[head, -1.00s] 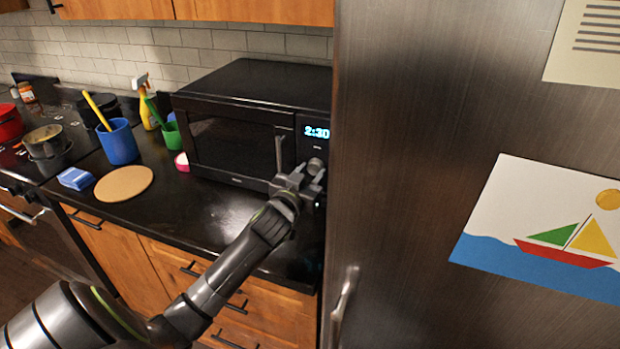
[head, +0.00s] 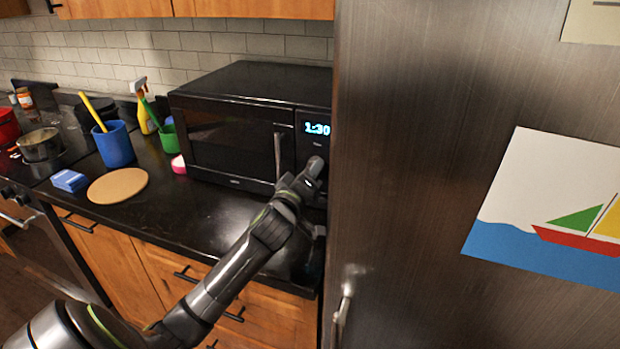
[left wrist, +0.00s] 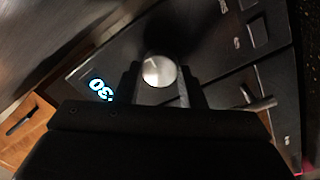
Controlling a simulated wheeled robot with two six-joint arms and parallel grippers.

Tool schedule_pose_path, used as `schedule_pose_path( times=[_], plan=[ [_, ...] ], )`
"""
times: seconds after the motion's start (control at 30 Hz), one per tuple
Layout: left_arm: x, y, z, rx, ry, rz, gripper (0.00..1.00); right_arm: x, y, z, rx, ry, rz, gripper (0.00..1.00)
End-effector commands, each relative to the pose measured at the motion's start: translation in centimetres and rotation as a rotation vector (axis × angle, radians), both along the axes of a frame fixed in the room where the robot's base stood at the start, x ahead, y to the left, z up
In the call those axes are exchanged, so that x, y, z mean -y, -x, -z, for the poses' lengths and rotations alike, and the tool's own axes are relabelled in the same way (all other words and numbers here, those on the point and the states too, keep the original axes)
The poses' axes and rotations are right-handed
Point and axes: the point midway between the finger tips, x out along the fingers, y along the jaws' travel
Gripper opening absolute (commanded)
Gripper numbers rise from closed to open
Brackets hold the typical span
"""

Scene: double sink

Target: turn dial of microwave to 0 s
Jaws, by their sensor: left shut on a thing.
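The black microwave (head: 228,140) stands on the counter against the fridge side. Its display (head: 317,129) reads 1:30 in blue digits. My left gripper (head: 314,168) is at the control panel below the display, shut on the dial. In the left wrist view the round silver dial (left wrist: 159,71) sits between the two fingers of my gripper (left wrist: 160,82). Part of the display (left wrist: 101,90) shows there as "30", turned over. In the head view the gripper hides most of the dial. My right gripper is not in view.
The steel fridge (head: 420,120) stands close on the right of the microwave. A round cork mat (head: 118,185), a blue cup (head: 114,145), a green cup (head: 169,138) and a blue sponge (head: 69,180) are on the left of the counter. The counter in front of the microwave is clear.

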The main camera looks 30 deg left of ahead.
Motion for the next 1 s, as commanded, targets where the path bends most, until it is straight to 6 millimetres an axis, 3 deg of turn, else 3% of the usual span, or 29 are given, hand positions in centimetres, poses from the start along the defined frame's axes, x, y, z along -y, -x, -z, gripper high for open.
schedule_pose_path(
  times=[1.0],
  plan=[
    [0.2,0.0,0.4,0.222,0.94,-0.002,0.13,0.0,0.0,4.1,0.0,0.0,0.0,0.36]
  ],
)
